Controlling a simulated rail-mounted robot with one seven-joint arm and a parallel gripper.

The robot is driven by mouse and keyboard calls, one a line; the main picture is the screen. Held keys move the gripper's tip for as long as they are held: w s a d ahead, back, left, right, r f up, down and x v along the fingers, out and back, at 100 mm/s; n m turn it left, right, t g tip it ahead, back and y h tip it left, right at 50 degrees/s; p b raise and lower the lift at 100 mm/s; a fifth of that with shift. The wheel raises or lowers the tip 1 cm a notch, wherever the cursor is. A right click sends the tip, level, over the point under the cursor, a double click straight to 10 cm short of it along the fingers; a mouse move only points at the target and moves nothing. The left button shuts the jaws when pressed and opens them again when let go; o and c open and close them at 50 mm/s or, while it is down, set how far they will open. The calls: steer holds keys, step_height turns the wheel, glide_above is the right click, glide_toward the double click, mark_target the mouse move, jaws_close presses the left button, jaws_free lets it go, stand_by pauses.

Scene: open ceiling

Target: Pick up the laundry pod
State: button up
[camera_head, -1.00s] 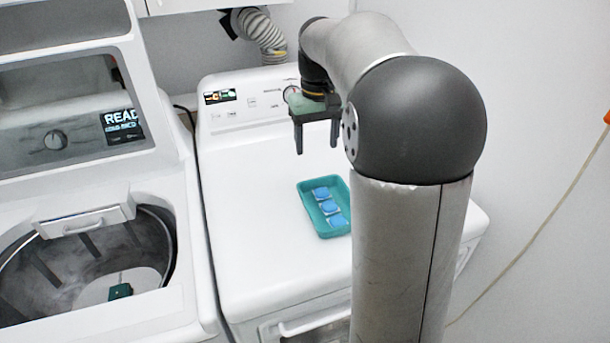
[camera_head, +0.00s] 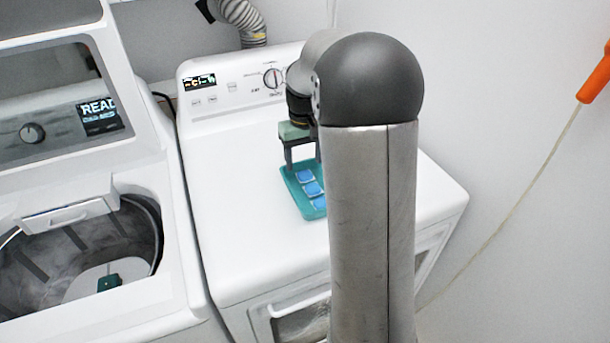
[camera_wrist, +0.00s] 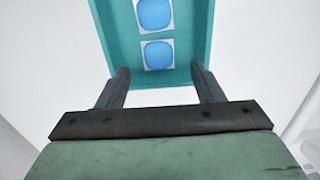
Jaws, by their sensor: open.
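Blue-and-white laundry pods lie in a row in a teal tray (camera_head: 290,185) on top of the dryer. In the head view the middle pod (camera_head: 312,189) and the far pod (camera_head: 304,175) show, with another nearer one (camera_head: 319,203) beside my arm. The wrist view shows two pods, one farther up (camera_wrist: 154,15) and one closer to the fingers (camera_wrist: 158,54). My gripper (camera_wrist: 160,82) is open and empty, its fingers apart at the tray's near end in that view. In the head view my gripper (camera_head: 303,160) hangs over the tray's far end. My arm hides the tray's right side.
The white dryer top (camera_head: 240,220) is clear around the tray. The dryer's control panel (camera_head: 235,90) rises behind it. An open washer (camera_head: 90,235) stands to the left. An orange-handled cord (camera_head: 594,82) hangs at the right wall.

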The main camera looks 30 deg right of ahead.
mark_target(305, 180)
step_height(305, 180, down, 4)
steer(key=shift+d+f+p, duration=0.1)
steer(key=shift+f+p, duration=0.15)
steer(key=shift+p, duration=0.15)
steer(key=shift+s, duration=0.1)
steer(key=c, duration=1.1)
steer(key=shift+o, duration=0.2)
steer(key=shift+r, duration=0.1)
steer(key=shift+r, duration=0.15)
steer(key=r, duration=0.3)
steer(key=shift+s+a+r+b, duration=0.1)
steer(key=shift+a+r+b, duration=0.1)
steer(key=shift+a+b, duration=0.15)
steer(key=s+a+r+b, duration=0.1)
steer(key=s+a+r, duration=0.2)
steer(key=a+r, duration=0.1)
steer(key=s+a+r+b, duration=0.1)
steer(key=s+a+r, duration=0.2)
steer(key=a+r, duration=0.2)
steer(key=a, duration=0.2)
steer(key=shift+s+a+b, duration=0.25)
steer(key=shift+a+b, duration=0.05)
